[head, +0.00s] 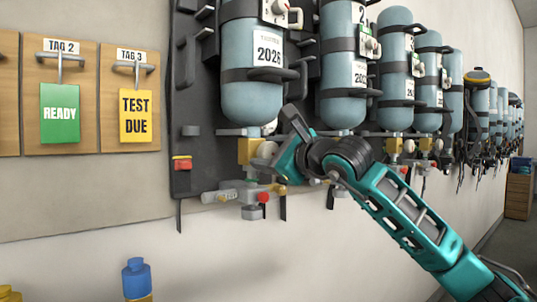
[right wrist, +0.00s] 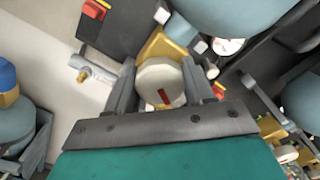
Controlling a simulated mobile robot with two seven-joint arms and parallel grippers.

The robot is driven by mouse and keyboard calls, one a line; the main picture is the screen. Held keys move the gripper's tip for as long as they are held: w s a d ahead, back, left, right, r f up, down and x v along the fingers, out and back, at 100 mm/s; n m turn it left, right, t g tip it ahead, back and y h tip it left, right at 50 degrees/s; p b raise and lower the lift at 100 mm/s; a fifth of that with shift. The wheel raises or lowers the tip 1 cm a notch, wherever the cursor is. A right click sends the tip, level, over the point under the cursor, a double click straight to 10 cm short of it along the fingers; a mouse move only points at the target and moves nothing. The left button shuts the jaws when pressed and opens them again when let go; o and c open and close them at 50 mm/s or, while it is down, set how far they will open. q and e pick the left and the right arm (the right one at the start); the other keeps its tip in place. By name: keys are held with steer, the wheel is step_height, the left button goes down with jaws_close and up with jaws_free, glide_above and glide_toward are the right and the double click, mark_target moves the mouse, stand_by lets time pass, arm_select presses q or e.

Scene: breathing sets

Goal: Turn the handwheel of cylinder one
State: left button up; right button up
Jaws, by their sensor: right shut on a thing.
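Cylinder one (head: 253,65) is the nearest blue-grey cylinder, hung upright on the dark wall rack with a 2026 label. Below its neck is a yellow valve block (head: 246,150) with a pale round handwheel (head: 267,150) on its right side. My right gripper (head: 275,158) reaches in from the lower right and is at the handwheel. In the right wrist view, the cream handwheel (right wrist: 160,82) with a red mark sits between the two grey fingers, and the gripper (right wrist: 160,73) is shut on it. My left gripper is not in view.
More cylinders (head: 343,70) hang in a row to the right. A grey fitting with red knobs (head: 250,195) is just below the valve. A READY tag (head: 60,113) and a TEST DUE tag (head: 136,115) hang at left. A blue-topped item (head: 137,277) stands at lower left.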

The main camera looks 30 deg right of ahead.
steer(key=shift+f, duration=0.35)
steer(key=o, duration=1)
steer(key=shift+d+r, duration=0.1)
steer(key=shift+d, duration=0.05)
steer(key=shift+c, duration=0.2)
steer(key=shift+o, duration=0.3)
steer(key=shift+r, duration=0.1)
steer(key=shift+s, duration=0.15)
steer(key=shift+s, duration=0.3)
arm_select(q)
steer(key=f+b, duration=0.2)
steer(key=b, duration=0.1)
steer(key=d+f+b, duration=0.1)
steer(key=b, duration=0.1)
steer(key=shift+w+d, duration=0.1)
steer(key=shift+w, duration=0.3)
arm_select(e)
steer(key=s, duration=1.2)
steer(key=shift+d, duration=0.4)
